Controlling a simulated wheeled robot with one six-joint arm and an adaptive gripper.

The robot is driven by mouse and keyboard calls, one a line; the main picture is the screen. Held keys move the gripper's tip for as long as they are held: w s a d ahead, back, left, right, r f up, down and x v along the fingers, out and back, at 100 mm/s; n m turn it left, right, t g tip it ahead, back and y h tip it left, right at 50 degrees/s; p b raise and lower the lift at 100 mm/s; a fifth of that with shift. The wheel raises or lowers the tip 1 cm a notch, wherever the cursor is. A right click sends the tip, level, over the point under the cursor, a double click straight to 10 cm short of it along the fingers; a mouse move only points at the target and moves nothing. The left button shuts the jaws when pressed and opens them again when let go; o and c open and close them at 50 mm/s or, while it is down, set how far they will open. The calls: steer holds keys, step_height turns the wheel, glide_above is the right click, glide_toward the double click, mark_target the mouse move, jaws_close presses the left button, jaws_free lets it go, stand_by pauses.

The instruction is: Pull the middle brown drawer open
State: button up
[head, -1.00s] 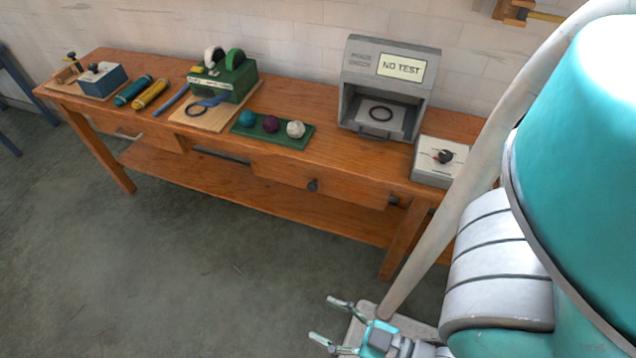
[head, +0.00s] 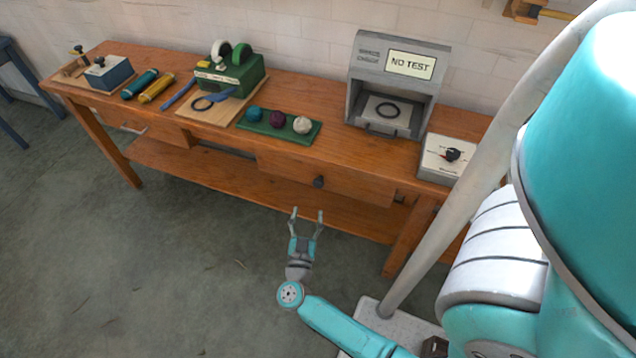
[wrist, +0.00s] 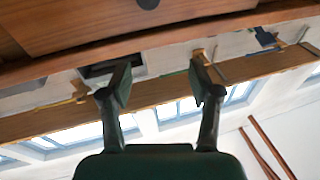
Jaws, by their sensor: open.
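The middle brown drawer (head: 285,171) is in the front of the wooden workbench, with a dark round knob (head: 319,182) on its face. It looks shut, roughly flush with the bench front. My gripper (head: 307,213) is open and empty, in front of and below the knob in the head view, fingers pointing toward the bench. In the wrist view, the open fingers (wrist: 160,68) have nothing between them. A brown drawer front (wrist: 110,28) crosses the top there, with a dark knob (wrist: 148,3) cut off by the upper edge, apart from the fingers.
On the bench top stand a grey box marked NO TEST (head: 398,62), a switch box (head: 446,158), a green tray (head: 278,131) with three wool balls and a green tape dispenser (head: 231,73). A lower shelf (head: 215,170) runs beneath. The floor before the bench is clear.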

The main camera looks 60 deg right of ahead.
mark_target(317, 184)
steer(key=w+d+f+g, duration=0.1)
steer(key=d, duration=0.4)
steer(key=w+d+f+m+g, duration=0.1)
steer(key=d+g, duration=0.1)
steer(key=d, duration=0.2)
steer(key=w+d+f+m+g, duration=0.1)
steer(key=d, duration=0.4)
steer(key=shift+w+d+g+y, duration=0.15)
steer(key=shift+d+g+y, duration=0.15)
steer(key=shift+y, duration=0.1)
steer(key=shift+c, duration=0.2)
jaws_close()
